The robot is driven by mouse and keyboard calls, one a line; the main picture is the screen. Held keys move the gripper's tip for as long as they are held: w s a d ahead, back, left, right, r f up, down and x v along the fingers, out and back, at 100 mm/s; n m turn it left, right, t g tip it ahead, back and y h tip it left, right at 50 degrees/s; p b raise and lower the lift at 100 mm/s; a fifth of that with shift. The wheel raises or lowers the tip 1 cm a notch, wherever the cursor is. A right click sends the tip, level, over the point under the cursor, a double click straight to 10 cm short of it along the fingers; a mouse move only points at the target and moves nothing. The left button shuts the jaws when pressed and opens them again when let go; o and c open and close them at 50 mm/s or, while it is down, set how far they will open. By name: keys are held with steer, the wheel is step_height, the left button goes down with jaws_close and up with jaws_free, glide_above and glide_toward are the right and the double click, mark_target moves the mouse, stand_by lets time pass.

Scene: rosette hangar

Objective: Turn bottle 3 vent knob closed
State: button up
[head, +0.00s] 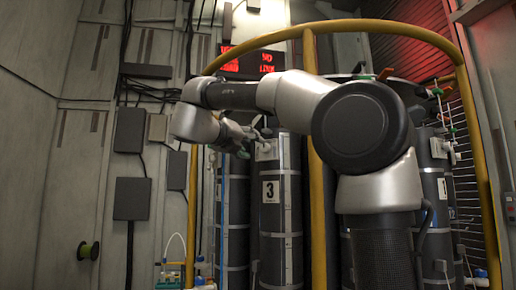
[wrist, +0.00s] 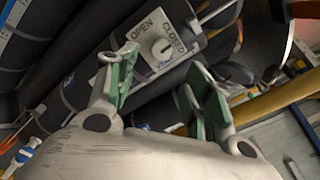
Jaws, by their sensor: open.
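Bottle 3 (head: 271,222) is a tall dark cylinder with pale bands and a white "3" label, standing upright behind the yellow rail. In the wrist view, the vent knob (wrist: 161,47) is a small round pale knob on a white plate (wrist: 174,32) marked OPEN and CLOSED. I cannot tell clearly which word its pointer faces. My gripper (wrist: 161,72) is open and empty, its green-padded fingers spread below the plate in the picture, with the knob beyond and between the tips. In the head view my gripper (head: 238,134) is near the top of bottle 3, partly hidden by my arm.
A yellow tubular rail (head: 312,200) arches around the bottles, with an upright close to the right of bottle 3. More dark bottles (head: 434,190) stand at the right. Grey wall boxes (head: 132,198) and cables are at the left. A lit red sign (head: 268,62) hangs behind.

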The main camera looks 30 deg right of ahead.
steer(key=v, duration=0.3)
stand_by(0.5)
